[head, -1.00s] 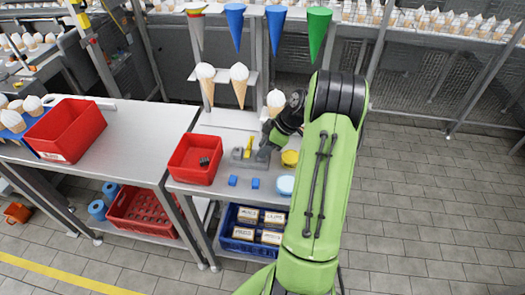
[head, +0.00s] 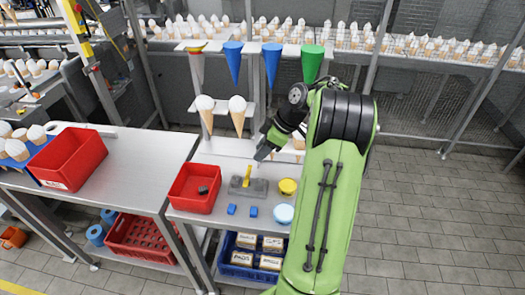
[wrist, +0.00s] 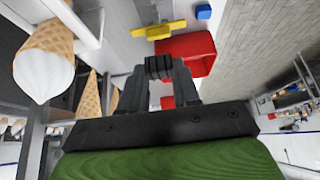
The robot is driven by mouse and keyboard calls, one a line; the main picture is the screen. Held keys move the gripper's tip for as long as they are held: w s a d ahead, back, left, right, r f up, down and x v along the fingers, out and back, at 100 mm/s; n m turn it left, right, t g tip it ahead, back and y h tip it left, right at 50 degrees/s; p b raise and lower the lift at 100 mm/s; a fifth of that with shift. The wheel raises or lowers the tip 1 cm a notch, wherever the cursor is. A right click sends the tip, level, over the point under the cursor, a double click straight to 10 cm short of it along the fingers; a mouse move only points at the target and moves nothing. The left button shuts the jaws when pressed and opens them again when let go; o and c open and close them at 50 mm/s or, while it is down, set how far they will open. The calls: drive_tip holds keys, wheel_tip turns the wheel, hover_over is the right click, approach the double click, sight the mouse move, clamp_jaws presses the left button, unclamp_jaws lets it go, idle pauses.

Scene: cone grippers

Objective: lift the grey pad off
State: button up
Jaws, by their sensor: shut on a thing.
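My gripper (wrist: 158,82) is shut on a small dark grey ribbed pad (wrist: 158,66), which sits between its fingertips in the wrist view. In the head view my gripper (head: 263,154) is raised above the back of the small work table, behind a flat grey fixture (head: 258,188) with a yellow upright piece (head: 247,177). The held pad is too small to make out clearly in the head view. Another dark piece (head: 203,189) lies in the red bin (head: 190,205) to the left of the fixture.
Ice-cream cones (head: 237,117) and colored cones (head: 313,62) hang in racks behind, close to my gripper. A larger red bin (head: 67,160) is on the left table.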

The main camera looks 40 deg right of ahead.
drive_tip(key=shift+r+p, duration=1.5)
drive_tip(key=shift+r, duration=0.25)
